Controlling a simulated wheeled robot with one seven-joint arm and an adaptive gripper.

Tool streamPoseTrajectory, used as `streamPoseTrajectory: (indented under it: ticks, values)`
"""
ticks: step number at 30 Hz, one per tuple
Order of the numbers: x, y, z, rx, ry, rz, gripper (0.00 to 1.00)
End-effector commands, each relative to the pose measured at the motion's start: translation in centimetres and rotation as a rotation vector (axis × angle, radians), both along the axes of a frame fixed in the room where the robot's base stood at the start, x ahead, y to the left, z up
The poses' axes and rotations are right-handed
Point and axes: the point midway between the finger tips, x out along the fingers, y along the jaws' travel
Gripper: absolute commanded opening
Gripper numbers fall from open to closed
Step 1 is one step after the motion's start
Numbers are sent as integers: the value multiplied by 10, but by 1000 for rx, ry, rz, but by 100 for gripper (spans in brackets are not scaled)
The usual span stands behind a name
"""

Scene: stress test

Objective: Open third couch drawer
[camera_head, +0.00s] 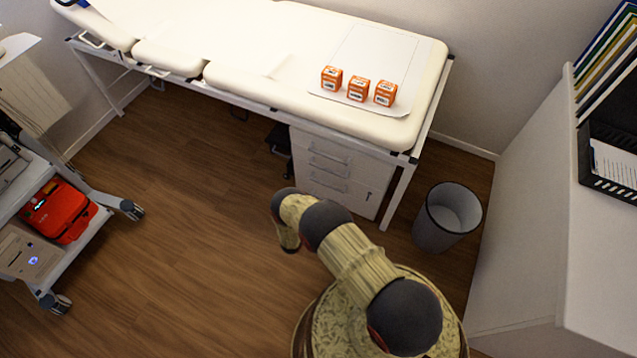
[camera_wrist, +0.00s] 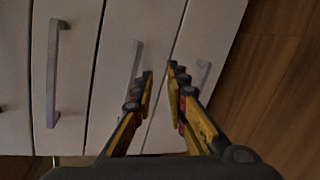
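The white drawer unit (camera_head: 352,202) stands under the right end of the couch (camera_head: 240,60). All its visible drawers look closed. The wrist view shows the fronts turned sideways, with three grey bar handles: a left one (camera_wrist: 54,75), a middle one (camera_wrist: 136,62) and a right one (camera_wrist: 203,74) nearest the floor. My gripper (camera_wrist: 160,76) is parted with nothing between its fingertips. It points at the fronts between the middle and right handles. The left finger overlaps the middle handle's lower part, and the right finger is just left of the right handle. Contact cannot be told.
A grey waste bin (camera_head: 447,217) stands right of the drawer unit, near a white cabinet (camera_head: 530,215). Three orange boxes (camera_head: 358,89) lie on the couch. A cart with a red case (camera_head: 60,210) stands at the left. The wooden floor (camera_head: 185,200) between is clear.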

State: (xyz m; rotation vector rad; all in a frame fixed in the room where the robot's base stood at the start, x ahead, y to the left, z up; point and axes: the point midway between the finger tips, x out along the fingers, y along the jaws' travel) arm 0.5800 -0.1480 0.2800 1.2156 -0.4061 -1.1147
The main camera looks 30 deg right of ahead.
Motion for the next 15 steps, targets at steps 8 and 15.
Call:
streamPoseTrajectory:
  ticks: [8, 15]
  values:
    - [63, 24, 27, 98, -312, 95, 14]
    - [69, 14, 25, 129, -367, 73, 14]
